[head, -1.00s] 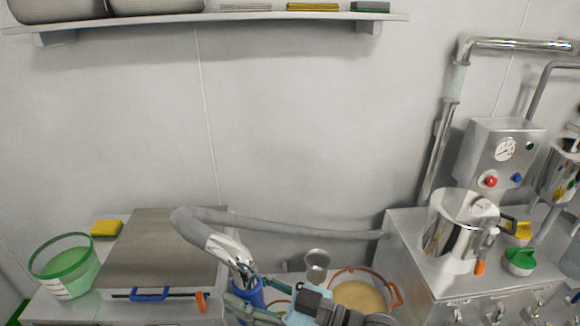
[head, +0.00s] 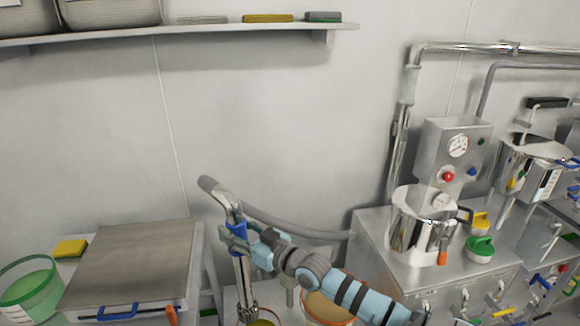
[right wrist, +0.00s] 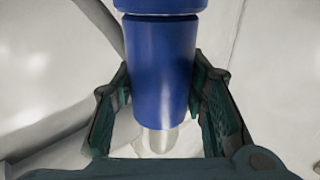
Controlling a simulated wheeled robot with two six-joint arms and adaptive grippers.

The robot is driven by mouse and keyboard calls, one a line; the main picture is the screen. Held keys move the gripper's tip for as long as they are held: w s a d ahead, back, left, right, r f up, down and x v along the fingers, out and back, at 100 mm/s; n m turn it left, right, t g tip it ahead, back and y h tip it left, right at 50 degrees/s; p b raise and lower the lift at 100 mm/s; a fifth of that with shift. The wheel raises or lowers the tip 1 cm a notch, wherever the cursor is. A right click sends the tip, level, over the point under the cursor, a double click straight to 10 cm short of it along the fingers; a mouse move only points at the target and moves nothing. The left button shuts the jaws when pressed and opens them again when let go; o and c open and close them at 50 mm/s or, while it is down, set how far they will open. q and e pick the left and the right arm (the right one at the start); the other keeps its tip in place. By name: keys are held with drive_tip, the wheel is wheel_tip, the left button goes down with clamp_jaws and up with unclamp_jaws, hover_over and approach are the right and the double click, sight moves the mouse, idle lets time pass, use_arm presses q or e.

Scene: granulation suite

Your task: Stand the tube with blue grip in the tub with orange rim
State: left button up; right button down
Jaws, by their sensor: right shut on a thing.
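The tube (head: 243,275) is a shiny metal pipe with a blue grip, joined at its top to a grey hose. It hangs nearly upright. My right gripper (head: 236,238) is shut on the blue grip, which also fills the middle of the right wrist view (right wrist: 163,70) between the two fingers. A tub with orange rim and beige contents (head: 350,321) stands to the right of the tube, partly hidden by my right arm. Another orange-edged container shows at the bottom edge, by the tube's lower end; whether the end is inside it I cannot tell. My left gripper is not in view.
A steel-lidded box with a blue handle (head: 130,262) and a green tub (head: 30,290) stand at left. A steel machine with a pot (head: 415,225) stands at right. The grey hose (head: 290,228) runs along the wall to it. A shelf (head: 190,36) hangs above.

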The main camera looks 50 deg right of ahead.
drive_tip(key=w+d+r+m+g+h, duration=0.15)
drive_tip(key=d+h, duration=0.25)
drive_tip(key=d, duration=0.5)
drive_tip(key=w+d+r+m+h, duration=0.1)
drive_tip(key=w+d+m+h, duration=0.2)
drive_tip(key=d, duration=0.6)
drive_tip(key=w+d+r+m+g+h, duration=0.1)
drive_tip(key=w+d+r+m+h, duration=0.2)
drive_tip(key=d, duration=0.6)
drive_tip(key=s+a+f+n+t+y+p, duration=0.1)
drive_tip(key=s+a+f+n+y+p, duration=0.2)
drive_tip(key=a, duration=0.8)
drive_tip(key=s+a+f+n+t+y+p, duration=0.15)
drive_tip(key=a+f, duration=0.25)
drive_tip(key=a, duration=0.6)
wheel_tip(320, 180, down, 29)
drive_tip(key=b, duration=2.8)
drive_tip(key=shift+w+f+y, duration=0.2)
drive_tip(key=shift+w+y, duration=0.15)
drive_tip(key=shift+w, duration=0.05)
drive_tip(key=shift+a, duration=0.1)
